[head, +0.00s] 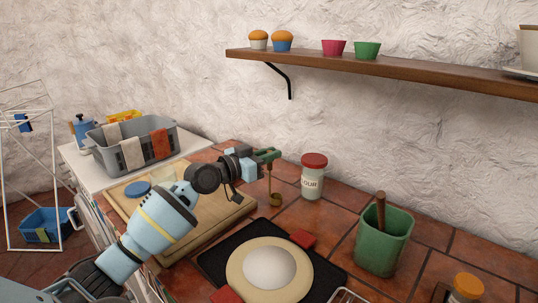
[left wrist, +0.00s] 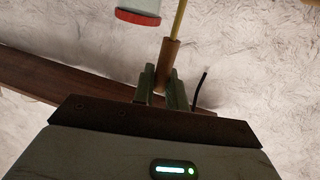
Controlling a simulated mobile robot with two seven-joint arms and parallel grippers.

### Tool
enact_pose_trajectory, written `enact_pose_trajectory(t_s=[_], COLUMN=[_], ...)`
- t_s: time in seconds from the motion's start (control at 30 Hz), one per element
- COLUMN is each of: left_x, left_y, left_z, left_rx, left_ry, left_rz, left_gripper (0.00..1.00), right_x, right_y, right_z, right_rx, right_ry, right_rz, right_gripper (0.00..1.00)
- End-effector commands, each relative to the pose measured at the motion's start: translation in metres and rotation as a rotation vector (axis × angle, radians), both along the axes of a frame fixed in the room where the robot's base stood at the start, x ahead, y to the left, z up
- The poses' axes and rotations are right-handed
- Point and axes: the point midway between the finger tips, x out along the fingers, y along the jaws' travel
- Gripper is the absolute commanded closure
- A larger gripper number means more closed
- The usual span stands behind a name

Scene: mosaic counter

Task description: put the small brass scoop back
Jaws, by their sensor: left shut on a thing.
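My left gripper (head: 266,156) is shut on the small brass scoop (head: 275,199) and holds it upright, with its bowl hanging down. In the left wrist view the scoop's wooden handle (left wrist: 167,58) sits between the two green fingers (left wrist: 160,92), and its brass stem runs out beyond the handle. The scoop hangs left of the flour jar (head: 313,180), a white jar with a red lid. The jar also shows partly in the left wrist view (left wrist: 140,8). I cannot tell whether the bowl touches the counter. My right gripper is not in view.
A wooden board (head: 222,222) lies left of the scoop. A green pot (head: 382,245) with a wooden handle stands right. A shelf (head: 430,76) runs above. Tiles between jar and pot are clear.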

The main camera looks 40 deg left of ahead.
Motion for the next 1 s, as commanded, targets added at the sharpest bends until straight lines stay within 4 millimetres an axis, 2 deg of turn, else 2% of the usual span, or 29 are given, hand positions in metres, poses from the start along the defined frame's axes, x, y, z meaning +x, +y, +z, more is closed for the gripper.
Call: enact_pose_trajectory(t_s=[0.03,0.07,0.2,0.6,0.77,1.0], left_x=[0.0,0.0,0.0,-0.001,-0.019,-0.055], left_y=[0.0,0.0,0.0,0.0,0.006,0.016], left_z=[-0.003,-0.003,-0.002,0.003,-0.001,-0.002], left_rx=[0.0,0.0,0.0,0.001,0.003,0.003], left_ry=[0.001,0.002,0.001,-0.001,0.003,0.004], left_rz=[0.0,0.0,0.0,0.0,0.001,-0.001], left_gripper=[1.0,0.84,0.65,0.64,0.64,0.64], right_x=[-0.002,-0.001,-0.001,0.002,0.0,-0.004], right_y=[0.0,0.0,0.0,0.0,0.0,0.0], right_z=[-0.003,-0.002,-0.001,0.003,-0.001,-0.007], right_rx=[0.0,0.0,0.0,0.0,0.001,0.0], right_ry=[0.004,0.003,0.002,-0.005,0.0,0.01], right_rz=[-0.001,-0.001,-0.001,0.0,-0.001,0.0], right_gripper=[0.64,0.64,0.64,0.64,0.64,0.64])
